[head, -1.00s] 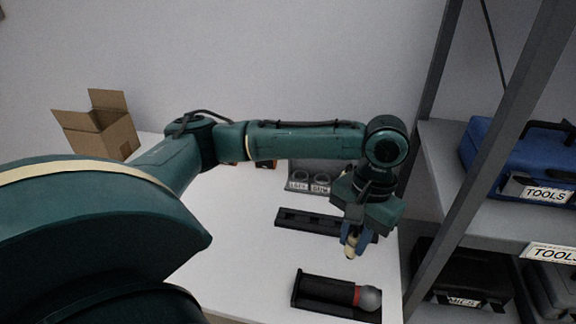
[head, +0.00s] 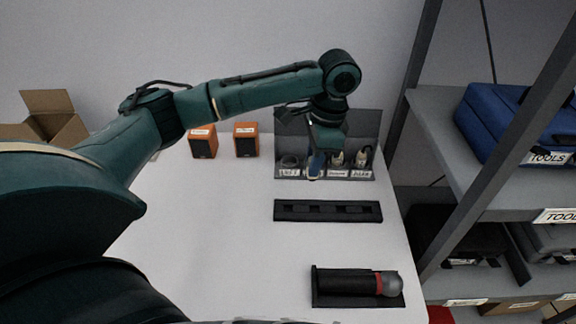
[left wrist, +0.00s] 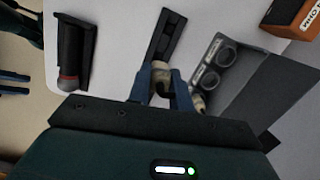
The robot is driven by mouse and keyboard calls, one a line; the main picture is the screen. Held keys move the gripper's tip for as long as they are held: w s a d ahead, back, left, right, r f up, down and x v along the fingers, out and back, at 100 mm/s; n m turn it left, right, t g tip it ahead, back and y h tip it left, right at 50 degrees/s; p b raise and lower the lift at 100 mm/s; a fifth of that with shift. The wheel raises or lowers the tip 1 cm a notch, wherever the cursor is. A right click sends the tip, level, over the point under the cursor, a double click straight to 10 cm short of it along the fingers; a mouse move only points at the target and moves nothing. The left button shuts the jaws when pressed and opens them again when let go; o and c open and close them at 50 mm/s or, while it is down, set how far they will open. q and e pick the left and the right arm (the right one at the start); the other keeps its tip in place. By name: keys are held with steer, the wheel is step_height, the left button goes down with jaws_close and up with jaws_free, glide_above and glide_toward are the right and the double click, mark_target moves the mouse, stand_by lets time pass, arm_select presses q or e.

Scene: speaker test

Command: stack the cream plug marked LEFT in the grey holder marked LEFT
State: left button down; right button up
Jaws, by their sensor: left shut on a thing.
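My left gripper (head: 316,166) is shut on a cream plug (head: 315,175) and holds it at the front of the grey holder rack. In the left wrist view, the cream plug (left wrist: 160,72) sits between the blue fingers (left wrist: 160,88); no marking on it can be read. The grey holder marked LEFT (head: 289,163) is a ring at the rack's left end, with its label below, and looks empty. The plug is to the right of this ring and apart from it. The gripper partly hides the rack's middle.
Two cream plugs (head: 337,158) (head: 362,156) stand at the rack's right. A black slotted strip (head: 328,211) lies in front, and a microphone (head: 357,284) in a black cradle nearer. Orange speakers (head: 203,141) (head: 246,139) stand left. Grey shelving (head: 470,185) borders the table's right.

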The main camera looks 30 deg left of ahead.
arm_select(q)
steer(key=w+a+f+m+t, duration=0.1)
steer(key=w+a+m, duration=0.45)
steer(key=m, duration=0.45)
steer(key=w+a+m+t, duration=0.2)
steer(key=w+a+m, duration=0.4)
steer(key=m, duration=0.4)
steer(key=f, duration=0.3)
steer(key=s+f, duration=0.1)
steer(key=f, duration=0.6)
steer(key=shift+s+a+p, duration=0.2)
steer(key=shift+a+p, duration=0.15)
steer(key=shift+a, duration=0.05)
steer(key=shift+f+h, duration=0.3)
steer(key=c, duration=1.3)
jaws_free()
steer(key=shift+o, duration=0.2)
